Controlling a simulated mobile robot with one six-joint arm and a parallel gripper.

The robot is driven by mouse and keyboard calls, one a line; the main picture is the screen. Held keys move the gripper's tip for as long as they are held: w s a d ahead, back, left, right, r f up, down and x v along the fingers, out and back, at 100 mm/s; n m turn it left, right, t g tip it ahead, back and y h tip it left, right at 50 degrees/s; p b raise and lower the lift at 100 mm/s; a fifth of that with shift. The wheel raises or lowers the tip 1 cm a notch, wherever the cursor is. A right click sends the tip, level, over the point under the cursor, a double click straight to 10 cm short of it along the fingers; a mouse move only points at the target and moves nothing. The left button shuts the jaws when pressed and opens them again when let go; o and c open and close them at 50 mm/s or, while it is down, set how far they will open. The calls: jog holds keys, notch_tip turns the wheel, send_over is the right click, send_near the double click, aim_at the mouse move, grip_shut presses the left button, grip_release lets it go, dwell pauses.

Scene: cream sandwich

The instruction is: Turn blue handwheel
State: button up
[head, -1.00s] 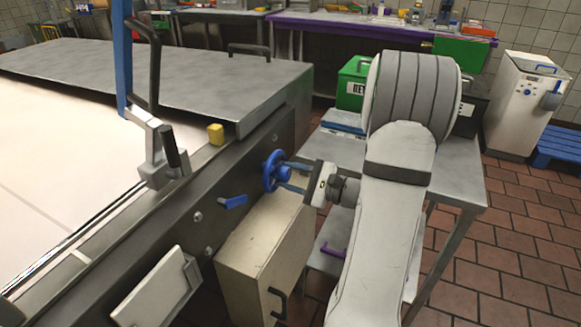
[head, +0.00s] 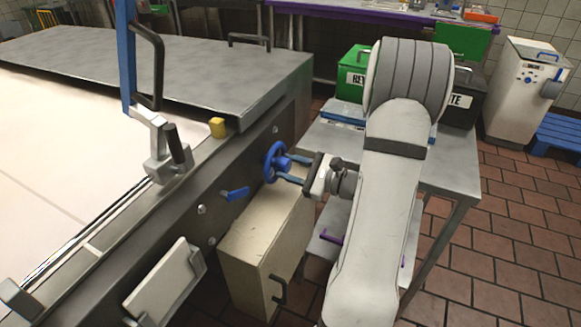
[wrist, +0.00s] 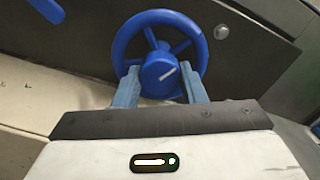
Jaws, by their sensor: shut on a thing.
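The blue handwheel (head: 272,163) sits on the dark side panel of the machine, above the beige box. In the wrist view the handwheel (wrist: 148,22) fills the upper middle, with a round hub that bears a white mark. My gripper (head: 286,171) reaches the wheel from the right. In the wrist view the two blue-grey fingers of my gripper (wrist: 160,84) lie on either side of the hub and are shut on it. The lower part of the rim is hidden behind the fingers and hub.
A blue lever (head: 236,194) sticks out left of the wheel. The beige box (head: 262,235) with a dark handle stands below. A metal table (head: 455,170) with green and black bins is behind my arm. Red floor tiles (head: 510,240) are clear at the right.

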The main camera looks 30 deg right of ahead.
jog(key=o, duration=1)
jog(key=shift+d, duration=0.1)
jog(key=shift+p+v, duration=0.3)
jog(key=shift+v, duration=3.6)
